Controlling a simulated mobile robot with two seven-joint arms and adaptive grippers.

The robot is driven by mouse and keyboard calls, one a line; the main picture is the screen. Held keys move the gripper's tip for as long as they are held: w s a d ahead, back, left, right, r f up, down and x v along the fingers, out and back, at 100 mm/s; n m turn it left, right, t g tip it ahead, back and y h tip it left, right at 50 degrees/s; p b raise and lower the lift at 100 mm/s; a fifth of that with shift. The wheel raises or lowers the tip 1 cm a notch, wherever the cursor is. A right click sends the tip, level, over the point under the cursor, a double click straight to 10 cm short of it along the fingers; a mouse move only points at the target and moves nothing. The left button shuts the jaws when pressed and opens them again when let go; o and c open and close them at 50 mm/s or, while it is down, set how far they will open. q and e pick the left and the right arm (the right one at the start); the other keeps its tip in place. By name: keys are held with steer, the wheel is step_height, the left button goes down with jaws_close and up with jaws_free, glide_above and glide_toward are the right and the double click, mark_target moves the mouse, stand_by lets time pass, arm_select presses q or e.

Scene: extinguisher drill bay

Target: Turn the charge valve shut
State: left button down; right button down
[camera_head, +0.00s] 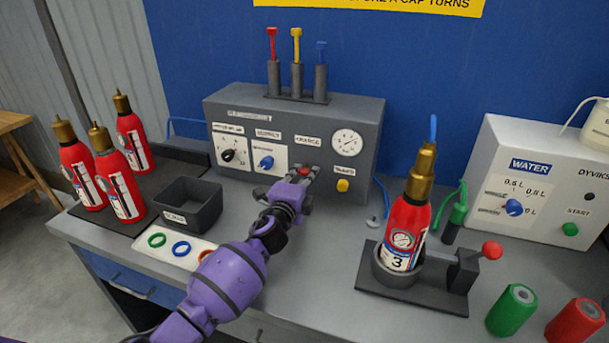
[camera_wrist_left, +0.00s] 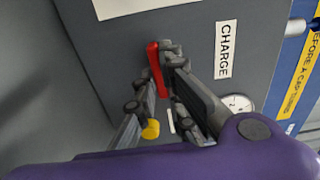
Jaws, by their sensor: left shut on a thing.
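The charge valve (camera_head: 304,171) is a small red handle on the front of the grey panel box (camera_head: 350,110), under the label "CHARGE". In the left wrist view the red handle (camera_wrist_left: 155,68) stands between my fingertips, under which part of it is hidden. My left gripper (camera_head: 298,178) reaches the panel from the front and is shut on the red handle; its fingers also show in the left wrist view (camera_wrist_left: 162,75). A round gauge (camera_head: 347,142) sits right of the valve. My right gripper is not in view.
A yellow button (camera_head: 342,185) and a blue knob (camera_head: 266,162) flank the valve. A red extinguisher (camera_head: 405,225) stands in a clamp stand at right. An open dark bin (camera_head: 188,203) and several extinguishers are at left. A water unit (camera_head: 530,185) stands far right.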

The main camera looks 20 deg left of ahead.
arm_select(q)
steer(key=shift+f+m, duration=0.1)
steer(key=shift+m, duration=0.2)
stand_by(0.4)
steer(key=c, duration=1.8)
jaws_free()
steer(key=shift+c, duration=0.2)
steer(key=s, duration=1.2)
steer(key=shift+a, duration=0.25)
